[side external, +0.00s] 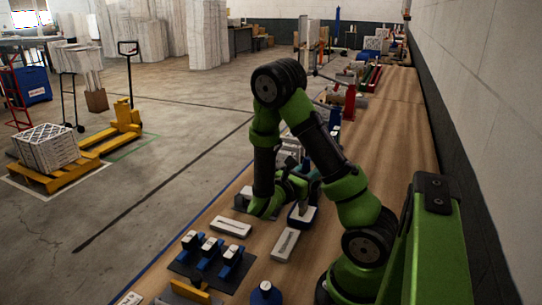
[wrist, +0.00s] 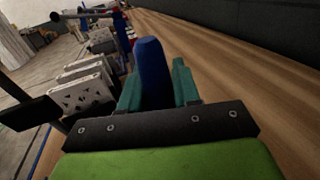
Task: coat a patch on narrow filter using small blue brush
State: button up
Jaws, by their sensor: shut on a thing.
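My gripper (wrist: 156,88) has teal fingers closed on a blue handle (wrist: 151,70), which looks like the small blue brush. The bristles are hidden in the wrist view. In the side external view my gripper (side external: 308,182) is low over the bench, above a dark blue tray holding a pale block (side external: 302,214). Contact there cannot be made out. Several white boxed filters (wrist: 88,84) stand left of the handle in the wrist view. Which one is the narrow filter I cannot tell.
Blue-and-white tools (side external: 210,250) sit on a dark mat at the bench's front left. Pale flat boxes (side external: 231,227) and (side external: 285,244) lie nearby. A blue round container (side external: 266,293) stands at the front. The wooden bench (side external: 395,130) is bare along the wall.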

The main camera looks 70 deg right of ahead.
jog(key=shift+f, duration=0.6)
dwell(1.4)
notch_tip(320, 180, up, 7)
dwell(0.8)
jog(key=shift+w+a, duration=0.1)
jog(key=shift+w, duration=0.05)
jog(key=w+a+r+n+t+y, duration=0.1)
jog(key=w+a+r+n+t, duration=0.3)
jog(key=w+t, duration=0.35)
jog(key=w+a+r+n+t, duration=0.3)
jog(key=w+a+n+t, duration=0.25)
jog(key=w+a, duration=0.2)
jog(key=w+a+r+n+t+y, duration=0.3)
jog(key=w+a+n+t+y, duration=0.1)
jog(key=a, duration=0.3)
jog(key=w+a+r+n+t+y, duration=0.3)
jog(key=w+a+n+t+y, duration=0.1)
jog(key=a+y, duration=0.3)
jog(key=shift+w+a+t, duration=0.2)
jog(key=shift+a+t, duration=0.4)
jog(key=shift+t, duration=0.1)
jog(key=shift+d+n, duration=0.15)
jog(key=shift+n, duration=0.1)
